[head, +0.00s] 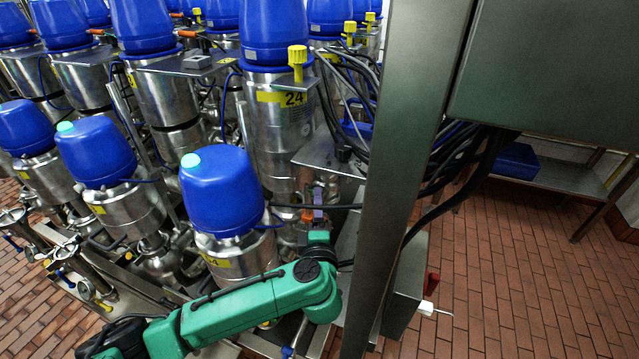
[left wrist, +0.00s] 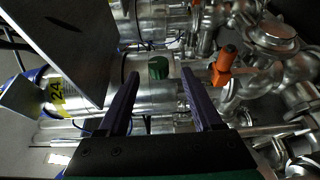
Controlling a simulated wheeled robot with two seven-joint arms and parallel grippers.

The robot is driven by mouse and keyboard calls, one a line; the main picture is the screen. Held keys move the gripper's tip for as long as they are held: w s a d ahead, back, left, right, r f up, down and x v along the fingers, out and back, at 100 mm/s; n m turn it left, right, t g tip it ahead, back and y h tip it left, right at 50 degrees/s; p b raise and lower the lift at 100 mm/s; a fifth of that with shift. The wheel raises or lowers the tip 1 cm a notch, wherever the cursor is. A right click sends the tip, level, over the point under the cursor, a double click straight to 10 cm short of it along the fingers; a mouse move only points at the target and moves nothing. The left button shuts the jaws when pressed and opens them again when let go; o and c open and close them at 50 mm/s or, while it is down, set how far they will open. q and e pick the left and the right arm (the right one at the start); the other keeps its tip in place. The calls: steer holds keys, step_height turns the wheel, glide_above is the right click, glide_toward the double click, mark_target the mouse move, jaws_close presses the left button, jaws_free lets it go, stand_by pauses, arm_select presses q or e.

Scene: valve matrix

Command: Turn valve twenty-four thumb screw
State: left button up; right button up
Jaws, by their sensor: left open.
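The label also shows sideways at left in the left wrist view (left wrist: 57,91). In the head view my left gripper (head: 313,216) is low beside the valve, partly hidden. My right gripper is not in view.
An orange handle (left wrist: 222,68) stands right of the fingers. A flat metal plate (left wrist: 65,45) is close at upper left. Blue-capped valves (head: 218,190) crowd the left. A steel post (head: 405,160) and black cables (head: 465,155) stand right. The brick floor (head: 520,270) is open there.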

arm_select(q)
steer(key=w, duration=0.4)
steer(key=shift+w+a+r+p, duration=0.1)
steer(key=shift+w+a+p, duration=0.1)
steer(key=shift+w+p, duration=0.15)
steer(key=shift+w, duration=0.3)
steer(key=shift+s, duration=0.1)
steer(key=c, duration=0.4)
jaws_close()
